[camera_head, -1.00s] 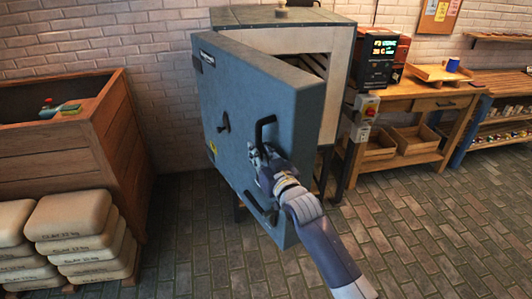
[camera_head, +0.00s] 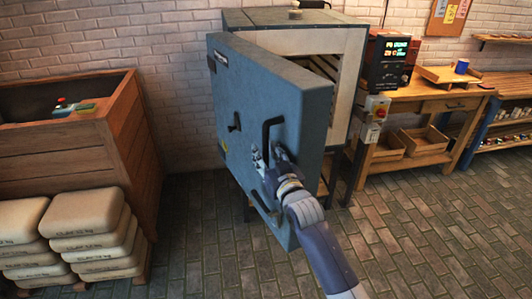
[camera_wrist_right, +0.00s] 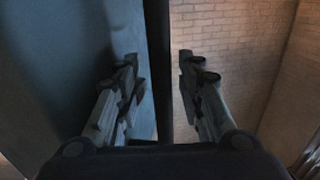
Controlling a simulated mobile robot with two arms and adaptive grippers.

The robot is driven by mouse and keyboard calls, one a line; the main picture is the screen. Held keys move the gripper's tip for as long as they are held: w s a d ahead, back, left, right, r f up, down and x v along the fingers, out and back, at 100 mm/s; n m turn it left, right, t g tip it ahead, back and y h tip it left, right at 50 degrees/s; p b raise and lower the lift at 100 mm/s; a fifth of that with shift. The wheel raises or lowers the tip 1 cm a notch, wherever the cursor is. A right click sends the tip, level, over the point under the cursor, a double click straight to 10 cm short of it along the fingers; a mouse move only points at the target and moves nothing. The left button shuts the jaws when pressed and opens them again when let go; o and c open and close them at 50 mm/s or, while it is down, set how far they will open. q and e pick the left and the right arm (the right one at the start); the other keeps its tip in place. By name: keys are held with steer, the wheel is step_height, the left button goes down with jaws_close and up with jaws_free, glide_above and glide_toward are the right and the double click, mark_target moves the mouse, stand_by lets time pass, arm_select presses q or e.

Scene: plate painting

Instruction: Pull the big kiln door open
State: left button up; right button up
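The big kiln door (camera_head: 250,110) is a thick blue-grey slab that stands swung open, away from the kiln body (camera_head: 345,60), with part of the pale interior visible. A dark bar handle (camera_head: 267,131) is on the door's face near its free edge. My right gripper (camera_head: 268,157) is at the handle's lower part. In the right wrist view, its two fingers (camera_wrist_right: 158,75) are spread on either side of a dark vertical bar (camera_wrist_right: 158,45), with gaps showing beside it. My left gripper is not in view.
A wooden bin (camera_head: 130,135) and stacked pale sacks (camera_head: 90,220) stand to the left. A control box (camera_head: 388,60) and a wooden workbench (camera_head: 430,103) stand right of the kiln. Brick floor (camera_head: 430,220) is clear in front on the right.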

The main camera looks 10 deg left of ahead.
steer(key=shift+r, duration=0.2)
steer(key=shift+s, duration=0.1)
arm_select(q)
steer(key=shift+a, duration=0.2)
arm_select(e)
steer(key=v, duration=1.2)
